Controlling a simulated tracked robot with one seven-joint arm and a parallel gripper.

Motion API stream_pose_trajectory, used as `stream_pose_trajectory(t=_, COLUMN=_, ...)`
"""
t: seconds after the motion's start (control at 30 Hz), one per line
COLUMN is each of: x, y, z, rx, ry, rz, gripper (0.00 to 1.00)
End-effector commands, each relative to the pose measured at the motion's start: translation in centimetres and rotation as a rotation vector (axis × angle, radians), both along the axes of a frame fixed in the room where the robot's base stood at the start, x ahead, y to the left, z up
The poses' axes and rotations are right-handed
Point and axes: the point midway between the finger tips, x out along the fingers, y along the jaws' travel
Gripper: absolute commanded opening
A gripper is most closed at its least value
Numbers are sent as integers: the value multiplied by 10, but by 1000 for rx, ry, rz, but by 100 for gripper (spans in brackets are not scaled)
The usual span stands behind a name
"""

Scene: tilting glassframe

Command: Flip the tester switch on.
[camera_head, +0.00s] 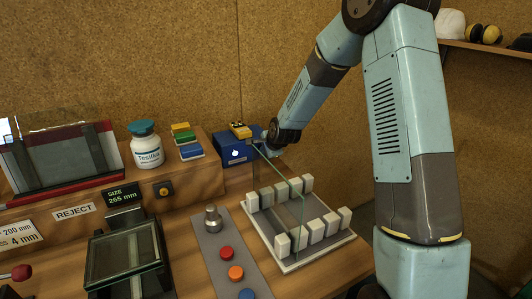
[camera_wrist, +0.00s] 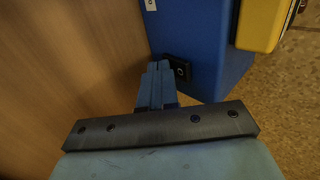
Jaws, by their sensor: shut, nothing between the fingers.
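The tester looks to be the blue box (camera_head: 236,151) at the back of the bench, against the cork wall. It also shows in the wrist view (camera_wrist: 195,35). A small black switch (camera_wrist: 180,70) with a pale round mark sits on its side, low in the wrist view. My gripper (camera_wrist: 158,66) is shut and empty, its fingertips close beside the switch; I cannot tell whether they touch it. In the head view, my gripper (camera_head: 262,138) is at the box's right side, where the switch is hidden.
A yellow device (camera_head: 240,130) lies on the box. In front stands a rack (camera_head: 289,268) with white blocks and a thin glass pane (camera_head: 302,205). A white bottle (camera_head: 146,150) and coloured blocks (camera_head: 187,143) stand to the left. A button panel (camera_head: 228,275) is nearer.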

Motion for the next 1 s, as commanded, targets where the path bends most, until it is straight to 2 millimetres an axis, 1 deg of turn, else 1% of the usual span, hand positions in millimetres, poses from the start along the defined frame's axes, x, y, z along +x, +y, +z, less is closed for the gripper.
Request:
stream_pose_trajectory(t=0.4, x=0, y=0, z=15, rx=1, ry=-2, rz=0, gripper=0)
stream_pose_trajectory(t=0.77, x=-1, y=-1, z=15, rx=0, ry=-1, rz=0, gripper=0)
stream_pose_trajectory(t=0.87, x=-5, y=-2, z=16, rx=0, ry=-1, rz=1, gripper=0)
stream_pose_trajectory(t=1.0, x=-19, y=-5, z=18, rx=0, ry=0, rz=8, gripper=0)
